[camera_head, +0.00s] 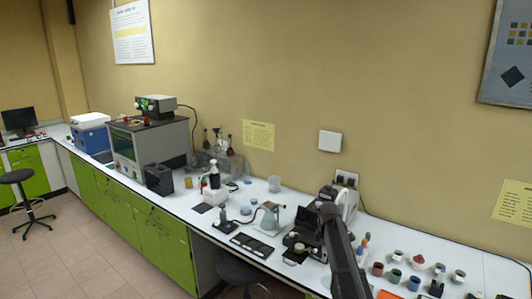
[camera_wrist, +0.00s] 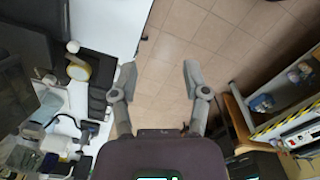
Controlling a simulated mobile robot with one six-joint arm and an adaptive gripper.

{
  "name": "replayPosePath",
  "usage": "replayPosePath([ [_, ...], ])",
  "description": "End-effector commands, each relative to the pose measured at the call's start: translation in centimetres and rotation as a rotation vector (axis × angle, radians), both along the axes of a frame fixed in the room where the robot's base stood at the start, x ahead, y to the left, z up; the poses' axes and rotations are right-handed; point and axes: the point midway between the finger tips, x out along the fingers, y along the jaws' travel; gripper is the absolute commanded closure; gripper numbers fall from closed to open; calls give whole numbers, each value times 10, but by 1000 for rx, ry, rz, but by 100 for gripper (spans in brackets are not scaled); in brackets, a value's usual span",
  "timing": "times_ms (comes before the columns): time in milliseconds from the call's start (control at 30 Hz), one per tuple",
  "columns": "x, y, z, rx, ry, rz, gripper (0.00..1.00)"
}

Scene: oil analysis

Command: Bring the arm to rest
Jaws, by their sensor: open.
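My gripper (camera_wrist: 160,85) shows in the wrist view with its two fingers spread apart and nothing between them. Tiled floor (camera_wrist: 190,50) lies beyond the fingertips. In the head view my dark arm rises in front of the bench at the lower right; the gripper's fingers cannot be made out there.
A long white bench (camera_head: 190,205) with green cabinets (camera_head: 160,235) runs along the wall. It carries a large grey instrument (camera_head: 150,145), a black box (camera_head: 158,179), and several small coloured cups (camera_head: 395,276) near my arm. A dark stool (camera_head: 240,270) stands below. A shelf with yellow-black edging (camera_wrist: 280,120) is right in the wrist view.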

Motion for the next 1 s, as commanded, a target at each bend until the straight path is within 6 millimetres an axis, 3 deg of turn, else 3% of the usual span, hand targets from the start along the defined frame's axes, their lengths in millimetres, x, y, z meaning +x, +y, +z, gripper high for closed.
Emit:
replayPosePath([
  [367,-25,7,-9,0,0,-106,40],
  [667,-64,16,-23,0,0,-278,40],
  [767,-84,20,-31,0,0,-365,40],
  [1000,-152,32,-55,-1,0,-672,40],
])
